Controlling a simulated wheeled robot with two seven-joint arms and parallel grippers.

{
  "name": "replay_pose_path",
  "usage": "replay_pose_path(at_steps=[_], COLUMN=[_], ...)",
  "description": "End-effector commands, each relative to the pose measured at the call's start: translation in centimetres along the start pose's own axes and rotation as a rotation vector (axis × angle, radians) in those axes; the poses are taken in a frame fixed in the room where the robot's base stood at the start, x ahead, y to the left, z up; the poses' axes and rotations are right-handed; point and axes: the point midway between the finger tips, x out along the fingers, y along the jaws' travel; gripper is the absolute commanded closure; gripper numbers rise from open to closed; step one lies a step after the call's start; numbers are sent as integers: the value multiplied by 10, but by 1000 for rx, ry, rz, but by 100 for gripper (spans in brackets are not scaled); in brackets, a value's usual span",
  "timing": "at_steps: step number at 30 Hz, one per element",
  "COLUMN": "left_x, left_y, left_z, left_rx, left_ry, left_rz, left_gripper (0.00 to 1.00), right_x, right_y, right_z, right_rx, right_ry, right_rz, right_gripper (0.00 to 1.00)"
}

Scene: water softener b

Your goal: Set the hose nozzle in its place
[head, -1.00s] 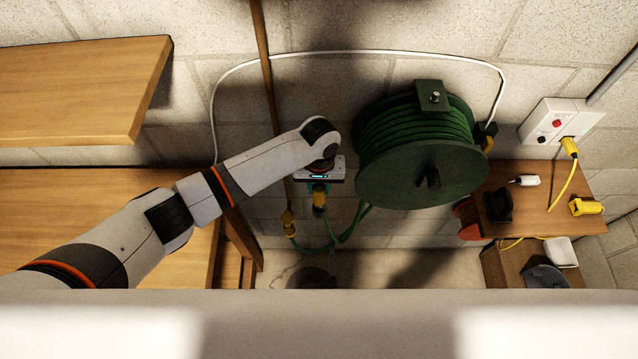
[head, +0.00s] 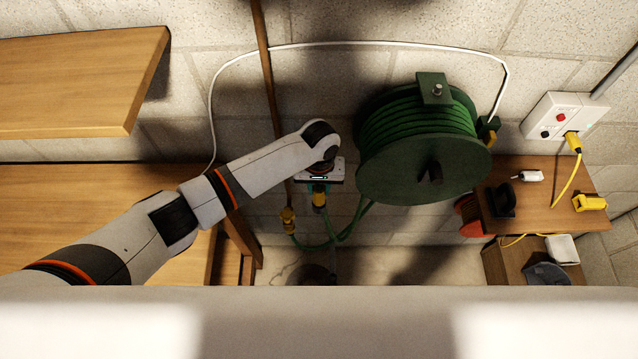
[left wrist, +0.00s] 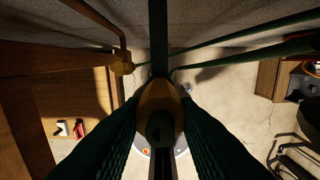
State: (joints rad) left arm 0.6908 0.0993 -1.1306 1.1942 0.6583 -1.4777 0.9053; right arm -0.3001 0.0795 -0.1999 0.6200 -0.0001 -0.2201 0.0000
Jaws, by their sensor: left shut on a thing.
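The hose nozzle (head: 319,202) is yellow and hangs below my left wrist in the head view, in front of the block wall. My left gripper (head: 318,192) is shut on it. In the left wrist view the nozzle (left wrist: 160,100) sits orange-yellow between the dark ridged fingers of the left gripper (left wrist: 160,130), with a dark hose running up from it. The green hose reel (head: 425,145) is on the wall to the right of the gripper, apart from it. My wrist hides the nozzle's upper part in the head view. The right gripper is not in view.
A brown pipe (head: 268,90) with a yellow fitting (head: 288,222) stands just left of the nozzle. Wooden shelves (head: 80,80) fill the left. A small wooden shelf (head: 545,215) with small items and an outlet box (head: 563,118) are at the right.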

Motion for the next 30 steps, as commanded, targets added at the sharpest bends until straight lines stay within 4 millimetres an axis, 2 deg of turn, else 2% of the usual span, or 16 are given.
replay_pose_path(at_steps=[9,20,21,24,26,30], left_x=[10,12,12,12,12,11], left_y=[0,0,0,0,0,0], left_z=[0,0,0,0,0,0], left_rx=[0,0,0,0,0,0], left_ry=[0,0,0,0,0,0], left_rz=[-1,0,0,0,0,0], left_gripper=[98,98,70,54,46,46], right_x=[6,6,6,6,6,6], right_y=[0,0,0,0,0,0], right_z=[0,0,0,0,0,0], right_rx=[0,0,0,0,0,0], right_ry=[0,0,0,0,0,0], right_rz=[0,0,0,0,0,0], right_gripper=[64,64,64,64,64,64])
